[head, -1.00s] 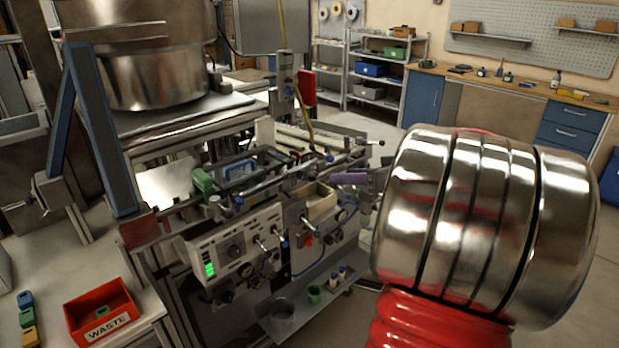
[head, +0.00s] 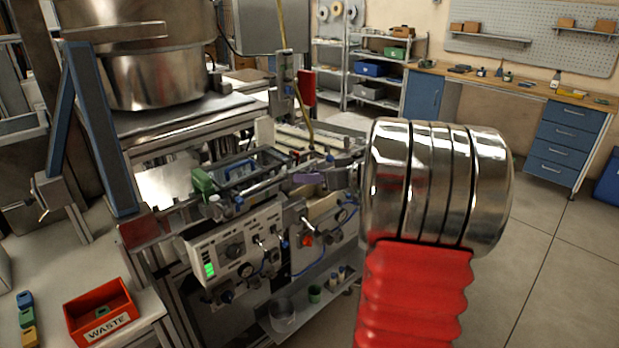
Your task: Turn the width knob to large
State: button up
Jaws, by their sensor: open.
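The white control panel (head: 222,262) on the front of the machine carries a dark round knob (head: 235,250) near a lit green indicator (head: 209,270). Smaller controls sit to the right of the knob. The labels are too small to read, so I cannot tell which control is the width knob or where it points. My gripper (head: 312,178) shows only in part, with a purple piece at its end, over the machine's right part. It is open, right of and above the panel, and apart from the knob. My arm's metal and red links hide the rest of it.
Levers and clamps (head: 305,225) stick out right of the panel. A red waste bin (head: 100,312) stands at the lower left. A blue-sided frame post (head: 100,140) rises left of the panel. The floor at the right (head: 560,270) is clear.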

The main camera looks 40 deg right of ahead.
jog(key=shift+w+f, duration=0.1)
jog(key=shift+w, duration=0.15)
jog(key=shift+c, duration=0.5)
jog(key=shift+a, duration=0.1)
grip_shut()
